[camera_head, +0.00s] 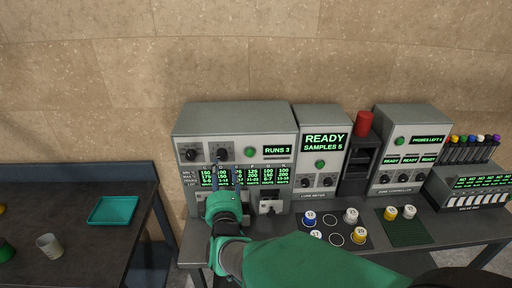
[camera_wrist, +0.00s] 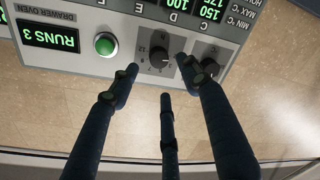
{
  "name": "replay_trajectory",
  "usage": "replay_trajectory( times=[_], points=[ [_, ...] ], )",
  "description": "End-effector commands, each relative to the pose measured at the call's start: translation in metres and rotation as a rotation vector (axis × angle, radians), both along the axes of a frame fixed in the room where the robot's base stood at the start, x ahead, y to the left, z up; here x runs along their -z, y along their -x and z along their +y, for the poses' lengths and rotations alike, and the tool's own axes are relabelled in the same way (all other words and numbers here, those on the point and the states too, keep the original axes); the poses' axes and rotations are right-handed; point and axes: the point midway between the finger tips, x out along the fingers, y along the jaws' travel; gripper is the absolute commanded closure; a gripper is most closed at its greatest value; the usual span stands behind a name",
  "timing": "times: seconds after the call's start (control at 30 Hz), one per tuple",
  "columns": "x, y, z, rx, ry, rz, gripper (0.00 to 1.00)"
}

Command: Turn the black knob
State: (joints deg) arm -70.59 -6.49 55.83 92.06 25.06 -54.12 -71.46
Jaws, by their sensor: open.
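A black knob (camera_head: 222,154) with a white pointer mark sits on the upper front of the drawer oven (camera_head: 245,117), left of a green button. In the wrist view this knob (camera_wrist: 159,58) lies just beyond and between my fingertips, with small numbers around it. A second black knob (camera_head: 190,155) is at the panel's left; in the wrist view (camera_wrist: 209,53) one finger overlaps it. My gripper (camera_head: 227,168) is in front of the oven, its dark fingers spread and empty. I cannot tell whether a fingertip touches the panel.
The green button (camera_wrist: 106,44) and the "RUNS 3" display (camera_wrist: 48,36) sit beside the knob. Right of the oven stand a cure meter (camera_head: 320,145) and a zone controller (camera_head: 405,150), also with black knobs. Small labelled pots stand on the bench. A teal tray (camera_head: 113,210) lies on the left table.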

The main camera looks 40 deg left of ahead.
Motion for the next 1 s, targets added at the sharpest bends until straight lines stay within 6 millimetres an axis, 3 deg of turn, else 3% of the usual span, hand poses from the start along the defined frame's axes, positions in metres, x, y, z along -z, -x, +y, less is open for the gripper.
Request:
replay_trajectory(
  times=[0.5, 0.97, 1.0],
  points=[
    [-0.001, -0.040, 0.047, 0.001, -0.001, -0.001, 0.53],
    [0.000, -0.044, 0.053, 0.000, 0.000, 0.000, 0.53],
    [0.000, -0.044, 0.053, 0.000, 0.000, 0.000, 0.57]
  ],
)
